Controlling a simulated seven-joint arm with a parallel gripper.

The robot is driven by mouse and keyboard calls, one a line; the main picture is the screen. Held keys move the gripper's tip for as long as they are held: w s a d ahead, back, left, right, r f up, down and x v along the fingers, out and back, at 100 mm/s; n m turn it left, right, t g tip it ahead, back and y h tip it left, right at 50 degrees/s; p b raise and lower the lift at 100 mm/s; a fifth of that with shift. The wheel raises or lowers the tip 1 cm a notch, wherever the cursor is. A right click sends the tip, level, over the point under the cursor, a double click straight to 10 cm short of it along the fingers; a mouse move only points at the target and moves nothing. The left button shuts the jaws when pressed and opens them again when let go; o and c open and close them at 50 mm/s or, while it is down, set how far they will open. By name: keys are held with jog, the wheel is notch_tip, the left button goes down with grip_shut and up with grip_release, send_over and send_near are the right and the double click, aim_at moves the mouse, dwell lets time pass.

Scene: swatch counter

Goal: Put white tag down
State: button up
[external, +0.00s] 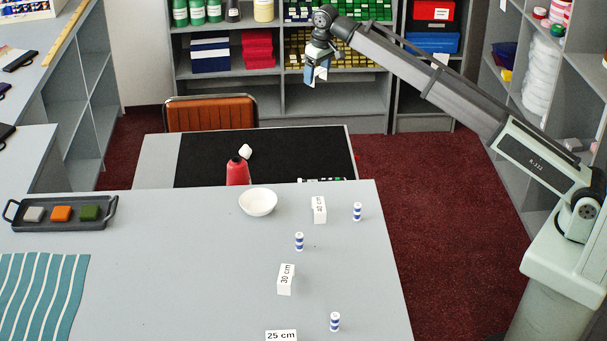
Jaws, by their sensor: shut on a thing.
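My gripper (314,72) is raised high at the top centre, in front of the back shelves. It is shut on a small white piece, which I take to be the white tag (321,73). Blue shows beside it, and the fingers hide part of it. The held piece hangs in the air, clear of the counter. White blocks marked in cm stand on the grey counter (190,270): one at the back (319,210), the 30 cm block (286,279) and the 25 cm block (281,336).
Blue-and-white striped cylinders (299,241) stand among the blocks. A dark tray (62,226) with coloured squares and a teal striped cloth (42,295) lie left. The counter's middle left is clear.

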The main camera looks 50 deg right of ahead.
aim_at(314, 163)
notch_tip(314, 163, down, 32)
jog(key=shift+a+r, duration=0.1)
jog(key=shift+r, duration=0.05)
dwell(0.5)
jog(key=o, duration=1)
notch_tip(314, 163, up, 12)
jog(key=s, duration=0.2)
dwell(0.4)
